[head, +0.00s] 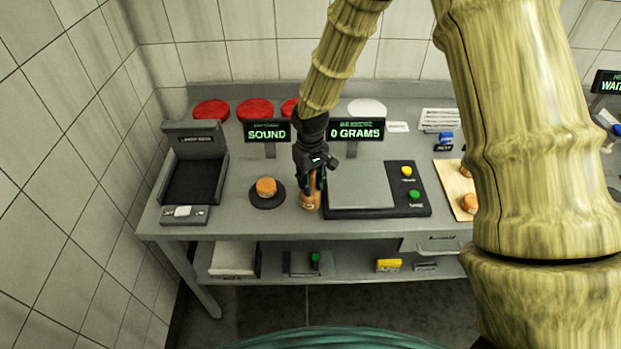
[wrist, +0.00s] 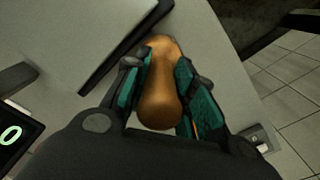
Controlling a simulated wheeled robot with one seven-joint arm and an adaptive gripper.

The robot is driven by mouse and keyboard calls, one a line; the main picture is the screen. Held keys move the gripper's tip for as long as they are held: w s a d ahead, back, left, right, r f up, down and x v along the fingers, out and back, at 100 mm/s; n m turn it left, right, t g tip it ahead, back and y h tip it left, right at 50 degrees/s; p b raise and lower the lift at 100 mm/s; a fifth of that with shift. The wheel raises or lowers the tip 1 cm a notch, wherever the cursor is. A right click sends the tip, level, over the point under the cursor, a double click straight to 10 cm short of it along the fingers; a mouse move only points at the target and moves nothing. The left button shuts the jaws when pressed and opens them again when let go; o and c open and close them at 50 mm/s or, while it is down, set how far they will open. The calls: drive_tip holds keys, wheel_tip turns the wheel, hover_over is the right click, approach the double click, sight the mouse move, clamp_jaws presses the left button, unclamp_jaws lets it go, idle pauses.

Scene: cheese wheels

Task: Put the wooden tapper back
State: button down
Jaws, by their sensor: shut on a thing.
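The wooden tapper (head: 311,201) is orange-brown and rounded. My gripper (head: 314,178) is shut on it, and its lower end hangs just over or on the grey bench, between the black round pad and the scale. I cannot tell whether it touches the bench. In the wrist view the tapper (wrist: 160,95) sits between the two teal-padded fingers of my gripper (wrist: 158,92). Part of the tapper is hidden by the fingers in the head view.
A small orange cheese wheel (head: 266,186) sits on the black pad (head: 267,202). The scale (head: 360,186) stands right, its display (head: 355,131) reading 0 grams. A black open tester (head: 194,178) is at left. A board (head: 455,185) with orange wheels lies further right. Red wheels (head: 211,110) line the back.

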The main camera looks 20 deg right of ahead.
drive_tip(key=shift+f, duration=0.1)
drive_tip(key=c, duration=1.2)
unclamp_jaws()
drive_tip(key=shift+r, duration=0.2)
drive_tip(key=shift+r+b, duration=2.3)
drive_tip(key=shift+r, duration=3.65)
